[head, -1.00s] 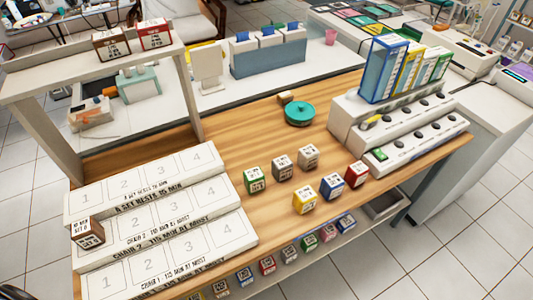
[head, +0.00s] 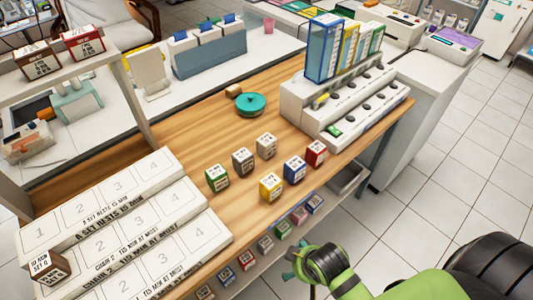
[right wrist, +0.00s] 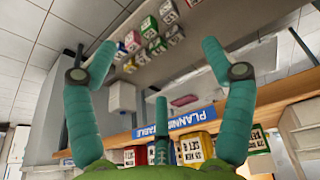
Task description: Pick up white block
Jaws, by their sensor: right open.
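The white block (head: 266,145) is a small pale cube with dark print on its top. It stands on the wooden table (head: 190,130), at the back right of a small group of blocks. A grey-brown block (head: 243,161) is to its left and a red block (head: 315,152) to its right. My right gripper (head: 292,264), with teal fingers and a green arm, is low in front of the table edge, well apart from the white block. In the right wrist view its fingers are spread and empty. I cannot pick out the white block there. My left gripper is not in view.
Green (head: 217,178), yellow (head: 271,187) and blue (head: 295,170) blocks stand nearby. A teal round object (head: 251,105) lies behind. Stepped white racks (head: 130,240) are at left, a tiered stand (head: 350,105) at right. A lower shelf (head: 345,187) holds more blocks.

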